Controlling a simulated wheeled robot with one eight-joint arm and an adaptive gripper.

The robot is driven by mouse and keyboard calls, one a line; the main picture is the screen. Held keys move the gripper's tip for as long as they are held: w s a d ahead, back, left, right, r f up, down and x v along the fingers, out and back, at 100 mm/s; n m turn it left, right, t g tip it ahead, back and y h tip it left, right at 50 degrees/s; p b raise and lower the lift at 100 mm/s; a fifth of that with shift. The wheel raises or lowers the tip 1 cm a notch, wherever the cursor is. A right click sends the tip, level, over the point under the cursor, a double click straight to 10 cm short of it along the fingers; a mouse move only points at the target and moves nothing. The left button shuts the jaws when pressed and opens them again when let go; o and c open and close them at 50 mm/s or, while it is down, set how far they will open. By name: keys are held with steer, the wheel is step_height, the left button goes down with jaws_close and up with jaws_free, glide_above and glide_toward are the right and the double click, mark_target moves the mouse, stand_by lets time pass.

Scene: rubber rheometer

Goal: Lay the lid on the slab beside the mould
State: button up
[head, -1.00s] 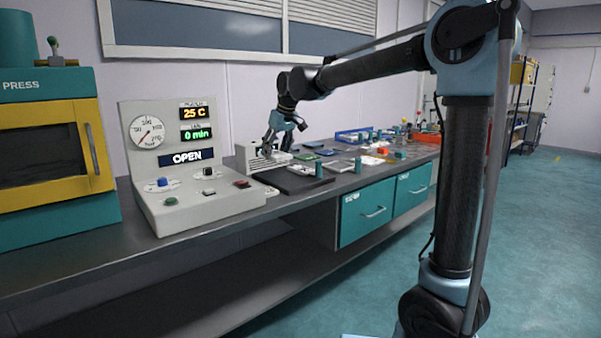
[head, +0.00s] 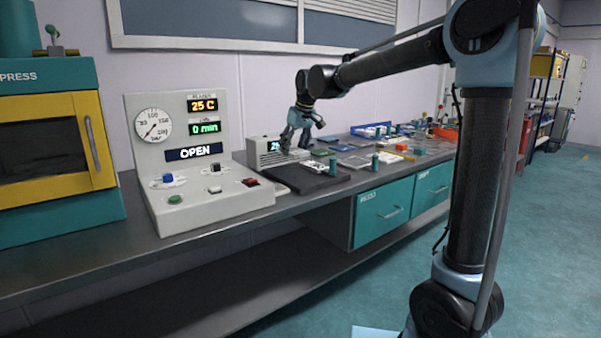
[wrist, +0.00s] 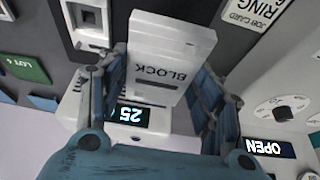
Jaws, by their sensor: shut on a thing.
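My gripper (head: 300,148) reaches down beside the pale finned block unit (head: 268,152), its fingers shut. The dark slab (head: 291,181) lies in front of the unit. A light metal piece, seemingly the mould (head: 315,166), lies on the slab; it also shows in the wrist view (wrist: 92,38), top left.
The console (head: 205,195) reading OPEN stands left of the slab, and the yellow and teal press (head: 50,140) farther left. A green cylinder (head: 333,167) stands by the slab's right edge. Plates and trays crowd the bench to the right. The bench's front left strip is clear.

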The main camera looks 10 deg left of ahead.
mark_target(292, 175)
steer(key=shift+s+f, duration=0.1)
steer(key=shift+f, duration=3.9)
steer(key=shift+f, duration=0.2)
steer(key=o, duration=1.3)
steer(key=shift+r, duration=0.35)
steer(key=v, duration=1.1)
steer(key=shift+s+d+r, duration=0.2)
steer(key=shift+r, duration=0.1)
